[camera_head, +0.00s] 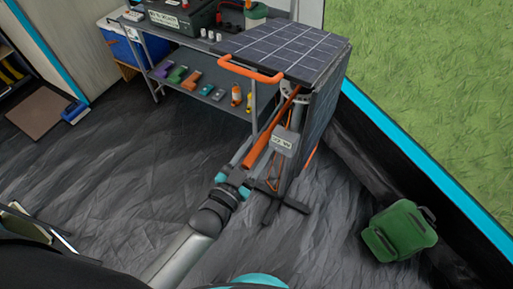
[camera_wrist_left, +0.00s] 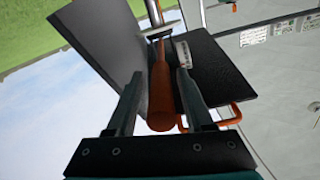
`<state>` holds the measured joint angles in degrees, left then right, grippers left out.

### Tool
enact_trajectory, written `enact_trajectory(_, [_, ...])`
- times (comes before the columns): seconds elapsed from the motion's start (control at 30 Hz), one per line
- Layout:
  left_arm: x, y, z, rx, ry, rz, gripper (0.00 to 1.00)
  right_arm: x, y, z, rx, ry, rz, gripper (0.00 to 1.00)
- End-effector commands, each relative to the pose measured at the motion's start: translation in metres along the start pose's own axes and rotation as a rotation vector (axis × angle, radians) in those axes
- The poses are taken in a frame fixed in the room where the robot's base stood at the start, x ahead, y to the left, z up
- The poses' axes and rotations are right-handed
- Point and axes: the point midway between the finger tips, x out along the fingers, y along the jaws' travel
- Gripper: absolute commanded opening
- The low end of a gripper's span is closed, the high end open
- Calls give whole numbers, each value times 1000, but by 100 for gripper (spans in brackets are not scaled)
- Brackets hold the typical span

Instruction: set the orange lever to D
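The orange lever (camera_head: 272,130) slopes down and left from a bracket under the solar panel (camera_head: 285,50). A grey box with a lettered label (camera_head: 285,141) is beside it; I cannot read the letters surely. My left gripper (camera_head: 247,158) is at the lever's lower end. In the left wrist view the lever (camera_wrist_left: 161,88) lies between the two fingers of the left gripper (camera_wrist_left: 158,78), which stand apart with a gap on the left side. Whether the right finger touches it I cannot tell. My right gripper is not in view.
A fixed orange handle (camera_head: 250,70) sticks out from the panel's front edge. A shelf (camera_head: 205,88) with several small items stands behind. The stand's dark feet (camera_head: 292,205) rest on the floor. A green backpack (camera_head: 400,230) lies at right.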

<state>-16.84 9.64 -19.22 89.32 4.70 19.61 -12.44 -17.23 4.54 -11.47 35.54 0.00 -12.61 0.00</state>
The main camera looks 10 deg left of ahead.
Motion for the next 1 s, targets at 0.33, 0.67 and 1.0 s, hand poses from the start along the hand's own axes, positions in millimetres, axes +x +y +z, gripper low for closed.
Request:
enact_trajectory(0.33, [-1,-1,-1,1,1,-1,59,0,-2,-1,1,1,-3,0])
enact_trajectory(0.67, [-46,-1,0,0,-2,-1,59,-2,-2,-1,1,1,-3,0])
enact_trajectory(1.0, [-112,0,1,0,-3,1,59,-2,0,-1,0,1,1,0])
